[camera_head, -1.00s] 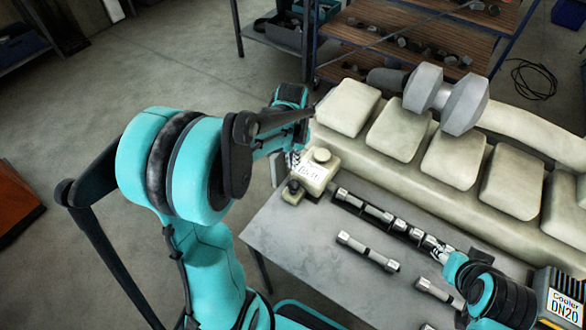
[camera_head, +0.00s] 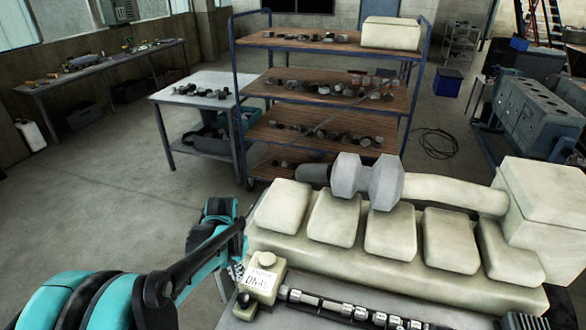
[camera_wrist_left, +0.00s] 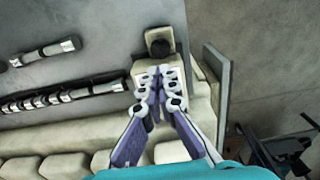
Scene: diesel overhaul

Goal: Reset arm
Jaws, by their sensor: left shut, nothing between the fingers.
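My left arm comes in from the bottom left of the head view. Its gripper (camera_head: 237,270) is partly hidden behind the arm, right by the cream canister (camera_head: 262,282) with a round cap and a label. In the left wrist view the two fingers of my left gripper (camera_wrist_left: 160,72) meet, shut and empty, over or in front of the pale canister with its dark cap (camera_wrist_left: 159,45). I cannot tell whether they touch it. My right gripper is not in view.
A cream engine block (camera_head: 390,262) with several square covers lies beside the canister. A row of metal shafts (camera_head: 345,307) lies in front of it. A shelf trolley (camera_head: 325,95) with loose parts and a grey table (camera_head: 200,97) stand behind. Open floor (camera_head: 90,205) is at the left.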

